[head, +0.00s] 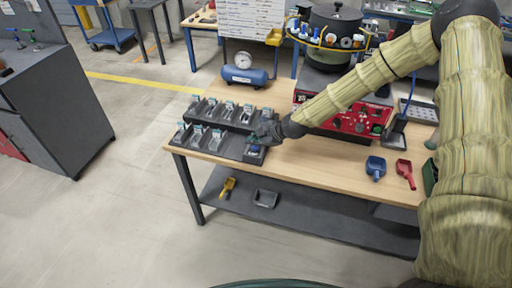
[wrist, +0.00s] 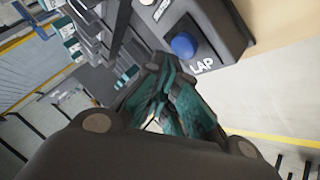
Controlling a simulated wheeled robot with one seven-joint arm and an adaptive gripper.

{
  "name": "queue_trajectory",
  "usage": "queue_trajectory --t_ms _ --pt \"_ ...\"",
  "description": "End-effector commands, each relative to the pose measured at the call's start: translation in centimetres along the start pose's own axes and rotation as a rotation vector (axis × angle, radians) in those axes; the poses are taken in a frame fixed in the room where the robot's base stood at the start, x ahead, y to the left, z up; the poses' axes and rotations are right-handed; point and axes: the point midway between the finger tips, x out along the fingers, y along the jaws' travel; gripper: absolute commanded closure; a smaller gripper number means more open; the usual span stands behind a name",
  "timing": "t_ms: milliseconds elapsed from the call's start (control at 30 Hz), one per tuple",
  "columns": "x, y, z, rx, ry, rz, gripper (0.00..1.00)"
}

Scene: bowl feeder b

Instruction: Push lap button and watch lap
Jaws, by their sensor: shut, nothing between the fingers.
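The lap button is a round blue button (wrist: 183,45) on a dark panel with a white "LAP" label (wrist: 202,66), at the upper middle of the wrist view. In the head view the dark panel sits at the front right end of the rows of small bins, partly hidden by my gripper (head: 257,138). In the wrist view my gripper (wrist: 168,75) has its teal fingers together, with nothing between them. The fingertips appear just below and left of the button. I cannot tell whether they touch the panel.
Rows of dark bins (head: 222,113) fill the table's left side. A blue air tank (head: 245,76) stands behind them. The bowl feeder (head: 333,36) and red control box (head: 345,118) stand right of my gripper. Blue (head: 375,167) and red (head: 405,172) scoops lie at the right front.

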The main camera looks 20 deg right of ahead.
Motion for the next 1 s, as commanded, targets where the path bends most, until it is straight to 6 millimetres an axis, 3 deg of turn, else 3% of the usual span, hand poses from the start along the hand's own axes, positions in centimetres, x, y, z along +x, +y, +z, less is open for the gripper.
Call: queue_trajectory --t_ms 1000 --pt "0.70 -0.39 0.42 0.000 0.000 0.000 1.00"
